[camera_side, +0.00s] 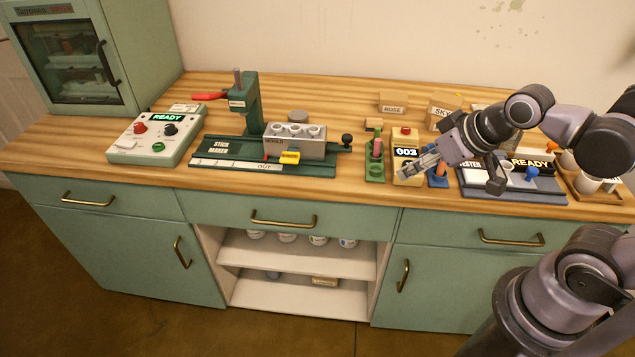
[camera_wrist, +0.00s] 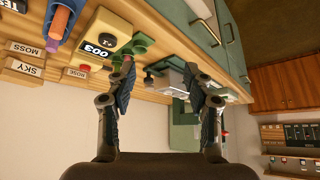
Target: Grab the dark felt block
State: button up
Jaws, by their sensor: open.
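I cannot make out a dark felt block for certain in either view. A small grey rounded piece (camera_side: 298,116) lies behind the grey mould block in the side view, but its material is unclear. My gripper (camera_side: 455,174) hangs over the right part of the counter, by the 003 device (camera_side: 406,165) and the blue holder (camera_side: 437,179). In the wrist view my gripper (camera_wrist: 158,76) has its two fingers spread wide with nothing between them. My arm and gripper hide part of the counter behind them.
A green holder with a pink stick (camera_side: 375,160) stands left of the 003 device. The stick maker (camera_side: 210,149) with its grey mould (camera_side: 292,147) fills the middle. A READY control box (camera_side: 155,136) stands left. A tester (camera_side: 515,188) lies right. ROSE (camera_side: 393,103) and SKY (camera_side: 441,113) boxes stand behind.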

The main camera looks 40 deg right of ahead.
jog(key=shift+o, duration=0.7)
jog(key=w+d+r+m+g+h, duration=0.1)
jog(key=w+d+r+m, duration=0.15)
jog(key=w, duration=0.35)
jog(key=w+d+r+m+g+h, duration=0.1)
jog(key=w+d+r+m, duration=0.1)
jog(key=w+d, duration=0.35)
jog(key=m+g+h, duration=0.1)
jog(key=m+g, duration=0.1)
jog(key=m, duration=0.2)
send_near(374, 121)
jog(key=shift+x, duration=4.65)
jog(key=shift+d, duration=0.1)
jog(key=c, duration=1.1)
